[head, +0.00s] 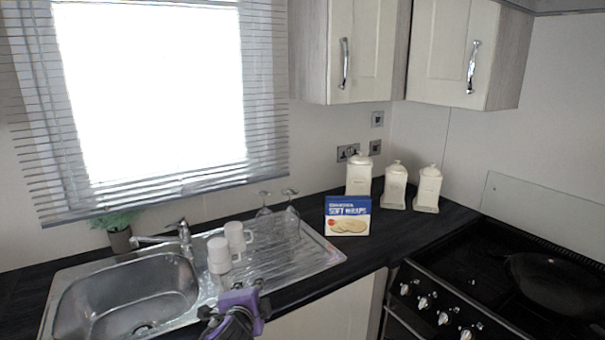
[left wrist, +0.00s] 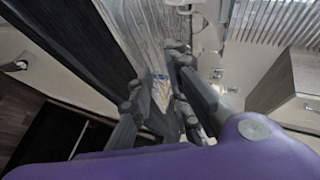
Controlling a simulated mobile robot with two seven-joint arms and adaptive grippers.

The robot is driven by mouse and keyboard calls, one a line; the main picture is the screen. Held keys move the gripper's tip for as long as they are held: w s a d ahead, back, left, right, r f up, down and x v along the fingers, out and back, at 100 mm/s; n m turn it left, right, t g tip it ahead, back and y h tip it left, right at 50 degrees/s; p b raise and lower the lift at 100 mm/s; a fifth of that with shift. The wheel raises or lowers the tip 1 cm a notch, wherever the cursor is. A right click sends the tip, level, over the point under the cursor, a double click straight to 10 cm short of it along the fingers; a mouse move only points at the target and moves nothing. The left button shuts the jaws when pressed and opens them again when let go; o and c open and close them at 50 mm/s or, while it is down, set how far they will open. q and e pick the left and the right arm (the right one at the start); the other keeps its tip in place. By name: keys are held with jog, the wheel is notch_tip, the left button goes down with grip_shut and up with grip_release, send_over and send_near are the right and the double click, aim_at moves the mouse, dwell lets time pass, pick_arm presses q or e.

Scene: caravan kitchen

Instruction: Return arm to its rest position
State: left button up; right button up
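My left gripper (head: 248,288), purple with dark fingers, shows at the bottom middle of the head view, in front of the counter's front edge by the drainer. In the left wrist view its two fingers (left wrist: 160,88) stand apart, with a gap between them. I see nothing held in the gap. Part of the counter and drainer shows beyond the fingers. My right gripper is in neither view.
The metal sink (head: 128,300) is at left, with white mugs (head: 219,255) and upturned glasses (head: 290,212) on its drainer. A blue wraps box (head: 347,215) and three cream canisters (head: 395,186) stand behind. The stove (head: 480,265) holds a dark pan (head: 555,280).

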pick_arm(q)
jog(key=s+f+n+g+h, duration=0.1)
jog(key=s+f+n+h, duration=0.2)
jog(key=s+f+n, duration=1)
jog(key=s+a+f+g, duration=0.1)
jog(key=s+f, duration=0.3)
jog(key=s, duration=0.5)
jog(key=s+a+f+n+g+y, duration=0.1)
jog(key=s+a+f, duration=0.2)
jog(key=s, duration=0.7)
jog(key=s+a+f+n+g+y, duration=0.1)
jog(key=s+a+f, duration=0.1)
jog(key=s+f, duration=0.5)
jog(key=s, duration=0.2)
jog(key=shift+s+g, duration=0.3)
